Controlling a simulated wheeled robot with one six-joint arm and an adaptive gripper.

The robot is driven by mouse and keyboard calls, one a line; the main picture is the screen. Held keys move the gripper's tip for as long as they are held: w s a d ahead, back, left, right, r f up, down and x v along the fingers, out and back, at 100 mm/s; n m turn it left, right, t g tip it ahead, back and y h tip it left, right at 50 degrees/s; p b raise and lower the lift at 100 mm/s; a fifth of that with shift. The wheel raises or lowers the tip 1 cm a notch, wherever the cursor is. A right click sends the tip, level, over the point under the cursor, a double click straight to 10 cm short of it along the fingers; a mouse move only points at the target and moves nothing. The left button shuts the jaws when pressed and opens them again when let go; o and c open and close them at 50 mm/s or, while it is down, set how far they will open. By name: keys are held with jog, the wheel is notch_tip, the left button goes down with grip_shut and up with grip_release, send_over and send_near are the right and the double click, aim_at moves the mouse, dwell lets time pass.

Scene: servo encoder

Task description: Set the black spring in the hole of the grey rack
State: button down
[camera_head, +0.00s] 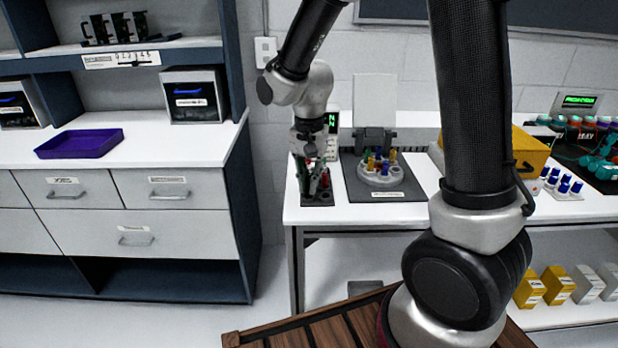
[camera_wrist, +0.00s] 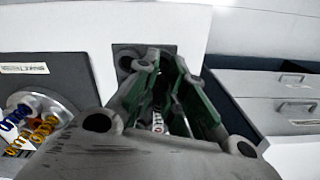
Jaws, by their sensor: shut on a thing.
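My gripper (camera_head: 313,182) points down over the grey rack (camera_head: 320,201) near the front left of the white table. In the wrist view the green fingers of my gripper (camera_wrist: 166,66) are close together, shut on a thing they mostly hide. I take it for the black spring, but its colour does not show clearly. I cannot tell whether the held thing touches the hole.
A round holder (camera_head: 381,180) with several coloured springs stands on a dark mat (camera_head: 405,193) right of the rack. A yellow bin (camera_head: 530,153) is further right. A counter with a purple tray (camera_head: 80,143) stands left, across a gap.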

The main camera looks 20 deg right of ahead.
jog(key=shift+f, duration=0.6)
dwell(0.3)
jog(key=c, duration=1.4)
grip_release()
jog(key=shift+r, duration=0.1)
jog(key=shift+r, duration=2.95)
